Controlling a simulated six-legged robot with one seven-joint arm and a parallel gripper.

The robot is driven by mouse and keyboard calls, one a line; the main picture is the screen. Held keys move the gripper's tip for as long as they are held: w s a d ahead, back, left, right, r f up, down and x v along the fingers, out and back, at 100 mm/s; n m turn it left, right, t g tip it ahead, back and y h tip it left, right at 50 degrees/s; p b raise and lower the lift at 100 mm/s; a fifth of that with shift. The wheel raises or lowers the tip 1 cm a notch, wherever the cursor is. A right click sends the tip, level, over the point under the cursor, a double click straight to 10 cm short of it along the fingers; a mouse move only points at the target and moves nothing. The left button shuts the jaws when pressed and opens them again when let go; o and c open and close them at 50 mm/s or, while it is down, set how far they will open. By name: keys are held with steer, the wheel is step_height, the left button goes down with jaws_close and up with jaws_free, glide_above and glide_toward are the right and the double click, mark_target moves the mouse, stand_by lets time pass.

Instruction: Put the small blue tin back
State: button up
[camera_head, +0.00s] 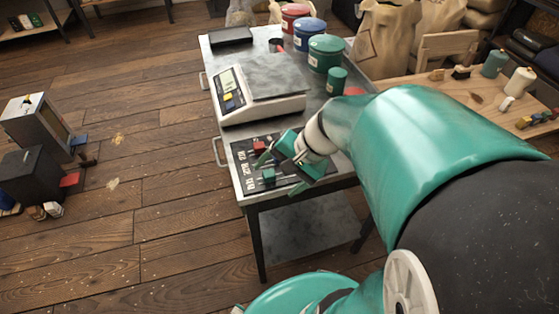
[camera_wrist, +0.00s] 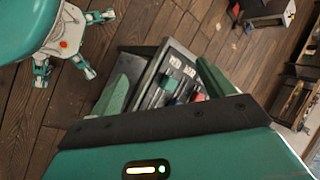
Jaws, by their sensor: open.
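A blue tin (camera_head: 310,36) stands at the cart's back right, between a red tin (camera_head: 294,17) and a larger-looking green tin (camera_head: 325,54). A small green tin (camera_head: 337,81) stands in front of them. I cannot make out a separate small blue tin. My gripper (camera_head: 282,172) is open over a black labelled panel (camera_head: 243,163) on the cart's front end, well away from the tins. In the wrist view, the panel (camera_wrist: 176,72) shows between the spread fingers (camera_wrist: 165,82). No tin shows between them. My arm hides part of the cart's right side.
A scale (camera_head: 262,90) fills the cart's middle. A black tray (camera_head: 231,36) lies at its back left. A wooden bench (camera_head: 470,92) with small items stands to the right, behind my arm. Boxes (camera_head: 33,177) are on the floor at left. The floor between is mostly open.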

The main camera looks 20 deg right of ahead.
steer(key=s+a+r+n+t+h, duration=0.2)
steer(key=s+r+n+h, duration=0.3)
steer(key=r+n, duration=0.4)
steer(key=shift+s+r+n+t, duration=0.3)
steer(key=shift+s+r, duration=0.05)
steer(key=shift+r, duration=0.35)
steer(key=shift+a, duration=0.1)
